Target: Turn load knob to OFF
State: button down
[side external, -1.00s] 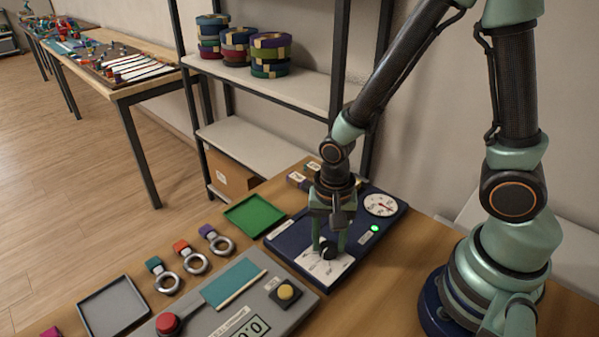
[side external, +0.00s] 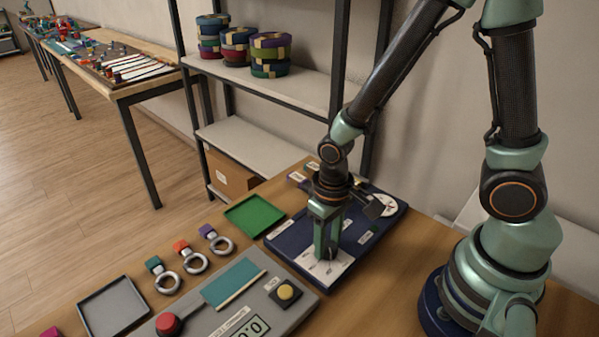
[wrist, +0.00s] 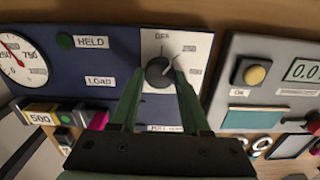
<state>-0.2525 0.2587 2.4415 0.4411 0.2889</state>
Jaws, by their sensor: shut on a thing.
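The load knob (wrist: 160,71) is a round dark knob on a white plate (wrist: 150,48) with an OFF label at its top in the wrist view. My gripper (wrist: 158,84) is shut on the knob, one green finger on each side. In the side view my gripper (side external: 323,254) points down onto the white plate (side external: 333,271) and hides most of the knob.
The blue panel (wrist: 112,62) carries a gauge (wrist: 18,58) with a red needle and a dark green HELD lamp (wrist: 65,41). A green tray (side external: 255,215) lies behind.

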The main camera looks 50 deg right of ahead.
aim_at(327, 246)
jog(key=n, duration=0.7)
jog(key=shift+a, duration=0.1)
dwell(0.5)
jog(key=shift+c, duration=1.9)
grip_release()
jog(key=shift+r, duration=0.1)
notch_tip(327, 246, up, 12)
